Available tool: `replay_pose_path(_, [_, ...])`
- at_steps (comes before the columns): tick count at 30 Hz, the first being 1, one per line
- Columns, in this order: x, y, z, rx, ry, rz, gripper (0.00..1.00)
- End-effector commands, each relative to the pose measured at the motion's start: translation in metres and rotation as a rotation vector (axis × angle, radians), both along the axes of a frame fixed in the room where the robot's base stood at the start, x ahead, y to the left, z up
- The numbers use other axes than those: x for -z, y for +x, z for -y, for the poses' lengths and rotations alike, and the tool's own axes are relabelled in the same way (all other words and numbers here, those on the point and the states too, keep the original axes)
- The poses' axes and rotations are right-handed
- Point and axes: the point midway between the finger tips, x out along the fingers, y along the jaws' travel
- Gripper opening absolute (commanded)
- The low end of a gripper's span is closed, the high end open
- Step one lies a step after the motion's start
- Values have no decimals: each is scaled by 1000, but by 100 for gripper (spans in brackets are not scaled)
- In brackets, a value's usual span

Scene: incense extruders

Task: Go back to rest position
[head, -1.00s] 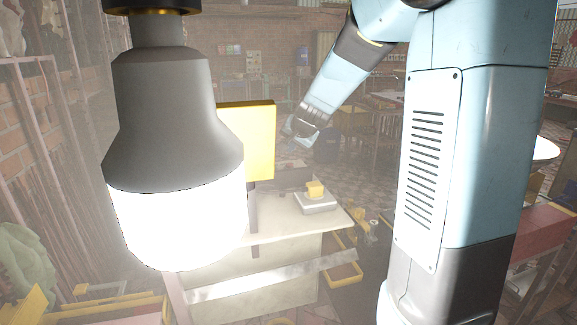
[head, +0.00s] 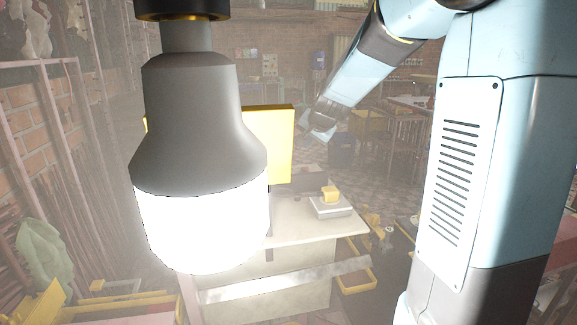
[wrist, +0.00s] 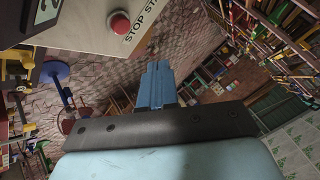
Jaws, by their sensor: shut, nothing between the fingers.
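My gripper (wrist: 155,85) is shut in the wrist view, its blue fingers together with nothing between them. It hangs in free air above a brick-patterned floor. In the head view my arm reaches down from the upper right, and its far end (head: 320,122) is just right of a yellow panel (head: 268,145). The finger tips are too small to make out there. It touches nothing that I can see.
A pale worktable (head: 300,222) with a grey box and yellow block (head: 331,195) stands below. A big glowing lamp (head: 205,220) hangs close at left. The wrist view shows a red button (wrist: 119,23) on a "STOP START" panel.

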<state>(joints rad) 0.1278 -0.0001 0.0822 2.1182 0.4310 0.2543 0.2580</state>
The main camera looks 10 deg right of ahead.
Motion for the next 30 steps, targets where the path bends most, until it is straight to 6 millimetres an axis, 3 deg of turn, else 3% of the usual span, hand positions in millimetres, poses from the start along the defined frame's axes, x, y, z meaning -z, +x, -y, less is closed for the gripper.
replay_pose_path(5, [-15,-34,-8,-62,-44,-15,0])
replay_pose_path(15, [-38,-150,-22,-254,-198,-90,0])
replay_pose_path(30, [-27,-315,-13,-475,-422,-219,0])
